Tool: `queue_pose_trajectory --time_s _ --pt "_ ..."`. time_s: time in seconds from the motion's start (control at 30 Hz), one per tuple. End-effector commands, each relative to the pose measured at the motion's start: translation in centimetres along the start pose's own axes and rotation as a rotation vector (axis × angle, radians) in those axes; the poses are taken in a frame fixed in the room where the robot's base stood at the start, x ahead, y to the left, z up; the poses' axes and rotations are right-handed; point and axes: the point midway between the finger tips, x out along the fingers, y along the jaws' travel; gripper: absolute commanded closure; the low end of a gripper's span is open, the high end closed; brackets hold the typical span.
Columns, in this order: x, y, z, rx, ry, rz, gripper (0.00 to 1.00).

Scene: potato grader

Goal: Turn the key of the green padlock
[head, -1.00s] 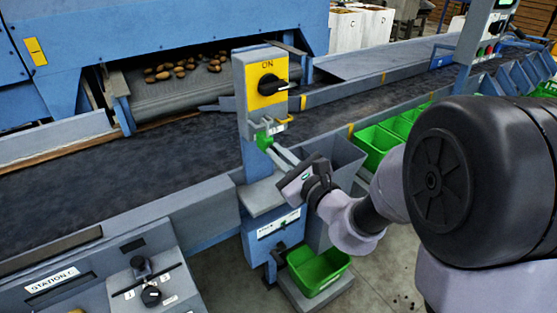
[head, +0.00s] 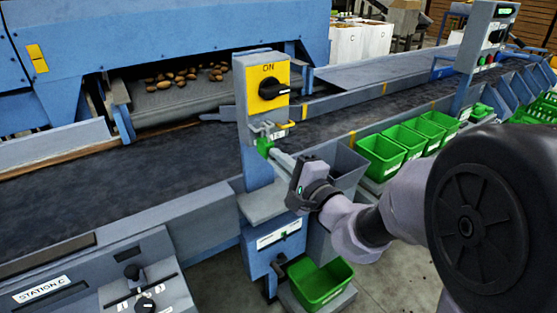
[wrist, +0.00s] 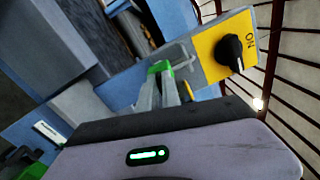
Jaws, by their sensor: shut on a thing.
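The green padlock (head: 264,147) hangs from a grey hasp (head: 266,128) on the blue post, below the yellow ON switch. In the wrist view the green padlock (wrist: 160,68) shows just past my fingertips. My gripper (head: 275,155) reaches in from the right, its long pale fingers ending at the padlock. In the wrist view my gripper (wrist: 166,86) has its fingers close together against the padlock's near face, shut on the key there. The key itself is hidden between the fingertips.
The yellow switch plate (head: 267,82) carries a black knob (head: 273,89), close above the padlock. A grey ledge (head: 262,205) sits below my gripper. A green bin (head: 320,281) stands low, and several green bins line the conveyor (head: 110,170).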

Motion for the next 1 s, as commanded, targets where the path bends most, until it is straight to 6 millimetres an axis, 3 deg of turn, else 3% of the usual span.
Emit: queue_pose_trajectory --time_s 0.4,1.0 --pt "0.01 0.0 -0.03 -0.221 0.001 -0.002 1.0" --pt "0.01 0.01 -0.03 -0.273 0.001 -0.002 1.0"
